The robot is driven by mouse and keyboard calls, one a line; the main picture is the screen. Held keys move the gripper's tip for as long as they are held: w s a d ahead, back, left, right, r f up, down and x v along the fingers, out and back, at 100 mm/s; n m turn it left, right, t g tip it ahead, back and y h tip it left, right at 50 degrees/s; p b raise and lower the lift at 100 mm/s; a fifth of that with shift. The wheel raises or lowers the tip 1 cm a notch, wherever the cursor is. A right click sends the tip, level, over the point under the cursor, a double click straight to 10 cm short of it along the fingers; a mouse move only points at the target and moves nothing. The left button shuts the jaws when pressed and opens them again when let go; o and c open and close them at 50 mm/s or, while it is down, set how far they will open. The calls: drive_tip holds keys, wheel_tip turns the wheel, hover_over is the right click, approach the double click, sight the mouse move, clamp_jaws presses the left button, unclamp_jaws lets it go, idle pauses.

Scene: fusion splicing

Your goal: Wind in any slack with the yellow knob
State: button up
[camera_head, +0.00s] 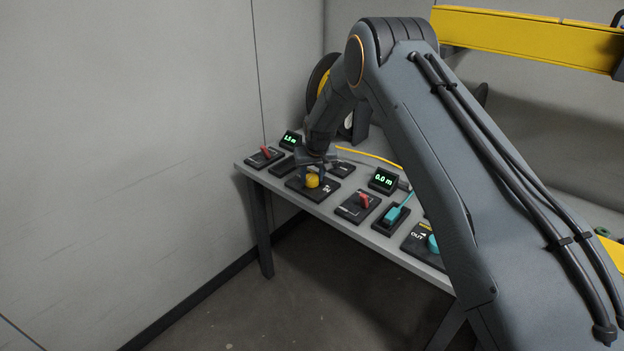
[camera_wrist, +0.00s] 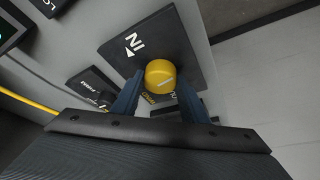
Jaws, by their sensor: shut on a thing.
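The yellow knob (camera_head: 312,181) sits on a black plate (camera_head: 297,184) marked "IN" on the table's left part. It also shows in the wrist view (camera_wrist: 160,75), with a pale line on its top. My gripper (camera_head: 313,176) reaches down from above. In the wrist view its two fingers (camera_wrist: 158,95) stand one on each side of the knob and are shut on it. One green display (camera_head: 290,139) reads what looks like 1.5 m, the other display (camera_head: 383,180) reads 0.0 m. A yellow cable (camera_head: 370,156) runs along the table's back.
A red lever switch (camera_head: 364,200), a teal-handled device (camera_head: 396,213) and a teal knob (camera_head: 432,243) on a plate marked "OUT" stand to the right. Another red lever (camera_head: 265,153) is at the left end. A reel (camera_head: 321,82) stands behind my arm. The wall is close on the left.

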sight(309, 189)
drive_tip(key=m+h+b, duration=0.1)
drive_tip(key=m+b, duration=0.2)
drive_tip(key=shift+w+a, duration=0.1)
drive_tip(key=shift+a, duration=0.05)
drive_tip(key=shift+m+h+b, duration=0.4)
drive_tip(key=shift+m+b, duration=0.15)
drive_tip(key=shift+m, duration=0.45)
drive_tip(key=o, duration=1.1)
drive_tip(key=shift+c, duration=0.2)
drive_tip(key=b+v, duration=0.2)
drive_tip(key=v, duration=0.5)
drive_tip(key=shift+r, duration=0.4)
drive_tip(key=shift+a, duration=0.1)
drive_tip(key=shift+s, duration=0.25)
